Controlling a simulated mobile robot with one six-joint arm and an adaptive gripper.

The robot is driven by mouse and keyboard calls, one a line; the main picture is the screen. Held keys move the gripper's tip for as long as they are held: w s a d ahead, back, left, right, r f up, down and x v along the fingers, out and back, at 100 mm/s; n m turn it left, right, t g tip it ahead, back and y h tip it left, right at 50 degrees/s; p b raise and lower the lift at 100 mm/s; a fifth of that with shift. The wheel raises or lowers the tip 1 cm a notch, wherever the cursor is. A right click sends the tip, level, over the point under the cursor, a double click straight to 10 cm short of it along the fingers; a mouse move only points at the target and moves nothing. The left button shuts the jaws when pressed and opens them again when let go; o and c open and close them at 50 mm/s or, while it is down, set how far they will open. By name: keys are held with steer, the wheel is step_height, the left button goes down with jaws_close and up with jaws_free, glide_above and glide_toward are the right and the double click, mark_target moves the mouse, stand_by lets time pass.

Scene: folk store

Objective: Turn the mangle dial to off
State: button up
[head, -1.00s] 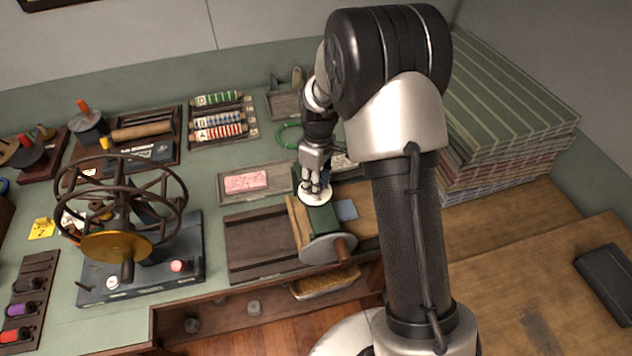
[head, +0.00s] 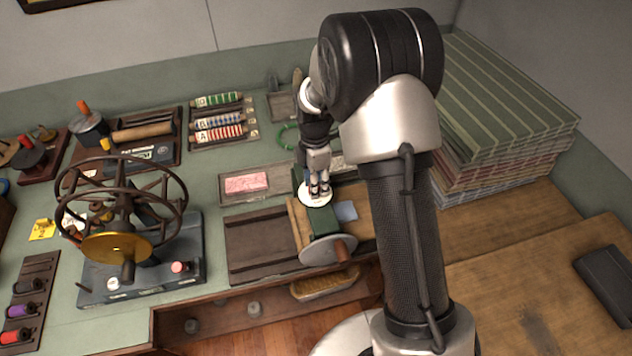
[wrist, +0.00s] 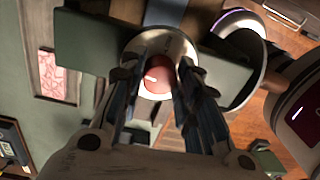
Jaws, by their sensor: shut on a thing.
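The mangle (head: 322,222) has a dark green body on a wooden base, with a grey crank disc (head: 318,252) at its front. On its top lies a round white dial (head: 312,201), partly covered by my gripper. In the wrist view the dial (wrist: 140,48) shows a red knob (wrist: 160,78) at its middle. My gripper (head: 319,192) points down onto the dial. In the wrist view its fingers (wrist: 168,80) stand on both sides of the knob, shut on it. The dial's markings cannot be read.
A spinning-wheel-like device (head: 120,210) with a brass disc stands to the left. A pink block (head: 246,182) lies in a tray behind the mangle. A stack of striped cloths (head: 510,100) is at the right. A blue piece (head: 346,210) lies beside the mangle.

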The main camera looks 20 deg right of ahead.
steer(key=shift+n, duration=0.6)
steer(key=o, duration=1.1)
steer(key=shift+c, duration=0.2)
step_height(320, 180, up, 12)
steer(key=shift+w, duration=0.3)
